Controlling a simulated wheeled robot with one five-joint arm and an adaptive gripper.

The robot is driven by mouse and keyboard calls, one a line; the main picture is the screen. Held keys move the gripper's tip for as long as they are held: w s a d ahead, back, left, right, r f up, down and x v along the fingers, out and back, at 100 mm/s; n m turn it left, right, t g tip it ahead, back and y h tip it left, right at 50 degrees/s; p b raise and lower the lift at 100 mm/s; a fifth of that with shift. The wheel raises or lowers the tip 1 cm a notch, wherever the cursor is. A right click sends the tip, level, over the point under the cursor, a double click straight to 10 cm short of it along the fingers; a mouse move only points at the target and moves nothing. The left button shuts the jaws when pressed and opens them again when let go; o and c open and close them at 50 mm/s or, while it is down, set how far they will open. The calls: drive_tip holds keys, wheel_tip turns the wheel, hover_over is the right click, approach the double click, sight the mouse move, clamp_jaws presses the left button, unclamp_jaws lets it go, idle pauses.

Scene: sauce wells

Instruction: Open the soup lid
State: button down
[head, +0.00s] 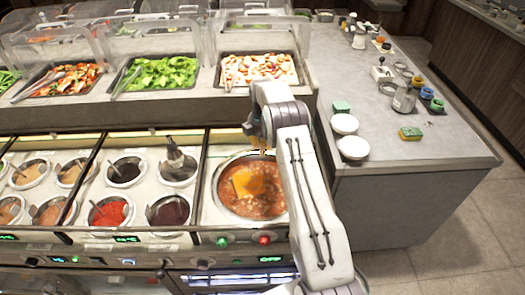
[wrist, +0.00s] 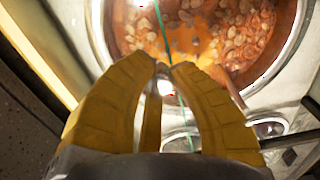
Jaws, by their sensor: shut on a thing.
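The soup well (head: 222,205) is round with a metal rim and sits in the counter at the center of the head view. Chunky red-brown soup (head: 268,203) with an orange-yellow patch shows in it, and also in the wrist view (wrist: 258,25). A clear lid is hard to make out over the soup. In the head view my arm hides most of the gripper.
Smaller sauce wells with ladles, including a red one (head: 108,212), lie left of the soup. Salad trays (head: 162,74) under clear guards stand behind. White bowls (head: 353,148) and a sponge (head: 410,133) are on the right counter. Buttons (head: 264,240) line the front.

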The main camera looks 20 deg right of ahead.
drive_tip(key=shift+w+d, duration=0.2)
drive_tip(key=shift+w, duration=0.2)
drive_tip(key=shift+f, duration=0.1)
drive_tip(key=c, duration=1.1)
unclamp_jaws()
drive_tip(key=shift+o, duration=0.2)
wheel_tip(320, 180, up, 12)
